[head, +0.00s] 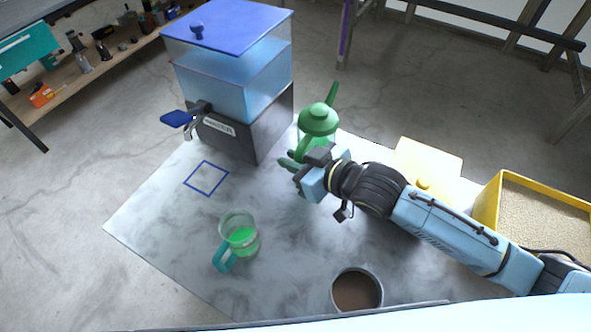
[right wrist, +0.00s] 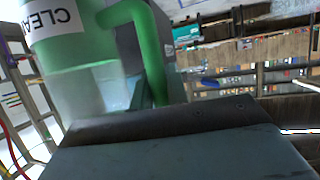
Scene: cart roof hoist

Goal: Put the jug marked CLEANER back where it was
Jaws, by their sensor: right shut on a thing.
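The jug marked CLEANER (head: 317,122) is green-lidded with a green spout, behind my right gripper at the table's back edge in the head view. In the right wrist view the jug (right wrist: 75,30) fills the upper left, with part of its label and its green handle (right wrist: 150,45) showing. My right gripper (head: 300,172) is shut on the jug's handle. The gripper hides the jug's lower part, so I cannot tell whether its base touches the table. My left gripper is not in view.
A water dispenser (head: 235,85) with a blue lid stands left of the jug. A blue square outline (head: 206,178) is marked on the grey table (head: 160,215). A glass cup with green liquid (head: 239,238), a brown-filled bowl (head: 357,291), a yellow lid (head: 428,158) and a grain bin (head: 488,205) surround the arm.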

